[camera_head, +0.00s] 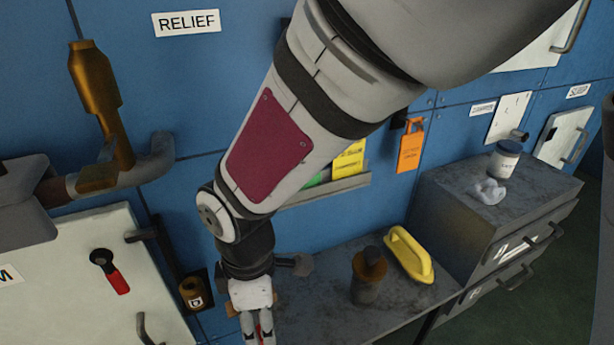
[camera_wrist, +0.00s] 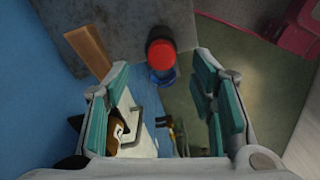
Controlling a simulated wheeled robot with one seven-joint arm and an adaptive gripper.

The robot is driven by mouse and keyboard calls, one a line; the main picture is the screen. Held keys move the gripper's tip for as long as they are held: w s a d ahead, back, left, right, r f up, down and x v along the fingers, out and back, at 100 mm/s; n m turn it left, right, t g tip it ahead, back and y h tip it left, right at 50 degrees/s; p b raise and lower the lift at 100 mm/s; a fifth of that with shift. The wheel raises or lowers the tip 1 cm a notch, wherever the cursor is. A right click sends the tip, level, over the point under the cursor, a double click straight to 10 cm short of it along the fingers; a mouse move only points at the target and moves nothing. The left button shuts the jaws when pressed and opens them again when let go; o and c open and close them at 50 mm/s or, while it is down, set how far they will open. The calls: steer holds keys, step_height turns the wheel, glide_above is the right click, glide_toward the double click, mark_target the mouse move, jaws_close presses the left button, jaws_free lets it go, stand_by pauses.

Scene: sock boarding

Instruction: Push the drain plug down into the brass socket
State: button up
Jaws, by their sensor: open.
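My gripper (camera_head: 257,335) hangs down in front of the blue wall, at the left end of the grey bench. In the wrist view my gripper (camera_wrist: 160,95) is open, its teal pads wide apart with nothing held. A round red cap with a blue collar (camera_wrist: 160,55) lies beyond the fingertips, between them and apart from both. I cannot tell whether it is the drain plug. A brown and black fitting with a "D" tag (camera_head: 193,292) is on the wall left of my gripper; it also shows beside the left finger (camera_wrist: 130,125). No brass socket is clearly identifiable.
The bench (camera_head: 330,260) carries a dark canister with a brown top (camera_head: 368,272) and a yellow handled tool (camera_head: 408,255). A grey drawer cabinet (camera_head: 455,210) stands at right. A pipe with a brass valve (camera_head: 97,85) and a white panel (camera_head: 80,260) are at left.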

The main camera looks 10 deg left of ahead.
step_height(320, 180, down, 5)
steer(key=shift+s, duration=0.1)
steer(key=shift+c, duration=0.6)
jaws_close()
